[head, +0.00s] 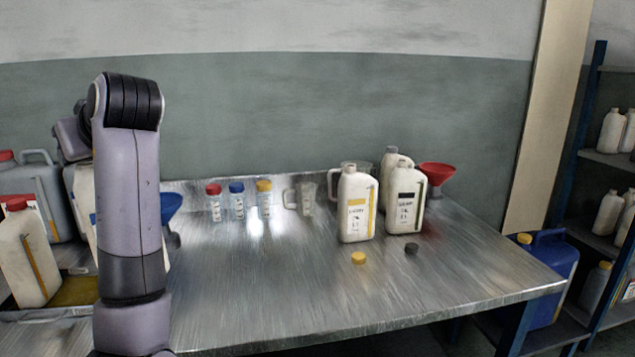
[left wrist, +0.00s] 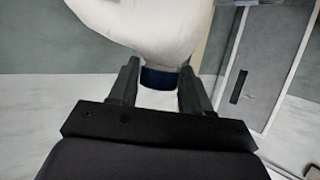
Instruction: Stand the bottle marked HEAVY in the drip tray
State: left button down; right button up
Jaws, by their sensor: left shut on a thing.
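In the left wrist view my left gripper (left wrist: 158,80) is shut around the neck of a white bottle (left wrist: 150,28), at a dark blue cap or collar. No marking shows there. In the head view my left arm hides the gripper; part of a white bottle (head: 84,195) shows beside the arm, its label mostly covered. The drip tray (head: 78,292) lies at the left of the bench, with an amber bottom. A white bottle with a red cap (head: 28,260) stands at its left side. I cannot read HEAVY on any bottle. My right gripper is out of view.
Small capped jars (head: 237,202), a clear jug (head: 306,198) and a red funnel (head: 437,173) are behind. A blue funnel (head: 170,205) is near my arm. The centre front is clear.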

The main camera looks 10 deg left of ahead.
pick_arm(q)
jog(key=s+d+f+m+t+h, duration=0.3)
jog(key=d+f+m+h, duration=0.3)
jog(key=d+f, duration=0.25)
jog(key=s+d+f+m+t+h, duration=0.35)
jog(key=d+f+m+h, duration=0.25)
jog(key=d+f, duration=0.25)
notch_tip(320, 180, down, 10)
jog(key=b, duration=1.1)
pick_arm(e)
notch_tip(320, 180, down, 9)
pick_arm(q)
jog(key=shift+d+p+v, duration=0.25)
jog(key=shift+p+v, duration=1.05)
jog(key=shift+p, duration=2.9)
jog(key=shift+d+p+v, duration=0.25)
jog(key=shift+p+v, duration=1.1)
jog(key=shift+p, duration=2.8)
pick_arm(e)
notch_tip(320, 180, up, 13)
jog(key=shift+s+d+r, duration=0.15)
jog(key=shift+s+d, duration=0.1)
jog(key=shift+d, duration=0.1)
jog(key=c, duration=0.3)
pick_arm(q)
jog(key=shift+w+r, duration=0.1)
jog(key=shift+r, duration=0.1)
